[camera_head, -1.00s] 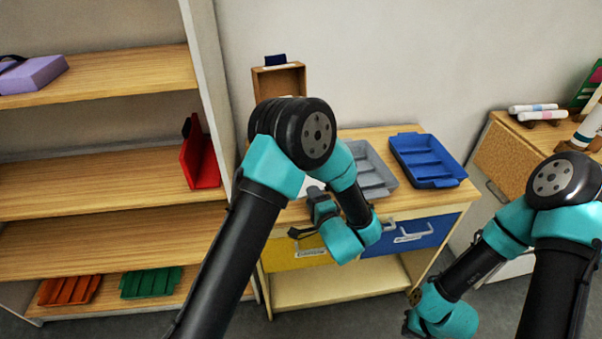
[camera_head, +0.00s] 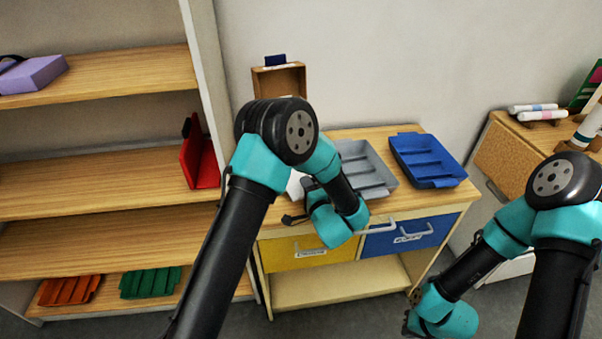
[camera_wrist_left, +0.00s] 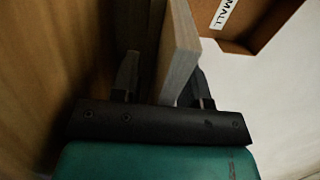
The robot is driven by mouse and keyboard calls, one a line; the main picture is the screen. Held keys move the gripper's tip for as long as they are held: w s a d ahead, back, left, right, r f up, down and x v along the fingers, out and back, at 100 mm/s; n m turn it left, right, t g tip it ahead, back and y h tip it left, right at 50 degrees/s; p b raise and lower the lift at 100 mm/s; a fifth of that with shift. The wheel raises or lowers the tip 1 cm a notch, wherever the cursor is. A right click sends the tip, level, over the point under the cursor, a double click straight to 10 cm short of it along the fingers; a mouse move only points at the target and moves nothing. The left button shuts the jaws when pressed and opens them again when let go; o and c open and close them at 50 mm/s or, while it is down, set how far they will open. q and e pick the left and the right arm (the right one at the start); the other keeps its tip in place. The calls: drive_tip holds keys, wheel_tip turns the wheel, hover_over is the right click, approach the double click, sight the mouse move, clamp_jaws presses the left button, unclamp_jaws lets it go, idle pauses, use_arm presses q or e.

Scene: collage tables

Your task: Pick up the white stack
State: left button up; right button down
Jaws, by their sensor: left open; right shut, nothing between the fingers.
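A white patch (camera_head: 296,184), probably the white stack, lies on the small table's left side in the head view, mostly hidden behind my left arm. My left gripper (camera_head: 291,219) is at the table's front edge, just in front of that patch. In the left wrist view my left gripper (camera_wrist_left: 163,80) is open, with a pale grey slab (camera_wrist_left: 180,50) showing between its fingers. I cannot tell whether the slab is the stack or whether a finger touches it. My right gripper (camera_head: 409,325) is low at the right of the table, shut and empty.
A grey tray (camera_head: 366,170) and a blue tray (camera_head: 428,161) sit on the table (camera_head: 397,206). A wooden box (camera_head: 285,80) stands at its back. Yellow (camera_head: 290,256) and blue (camera_head: 408,237) drawers are below. Shelves (camera_head: 110,165) stand at left.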

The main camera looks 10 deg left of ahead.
idle(0.3)
use_arm(q)
clamp_jaws()
idle(0.3)
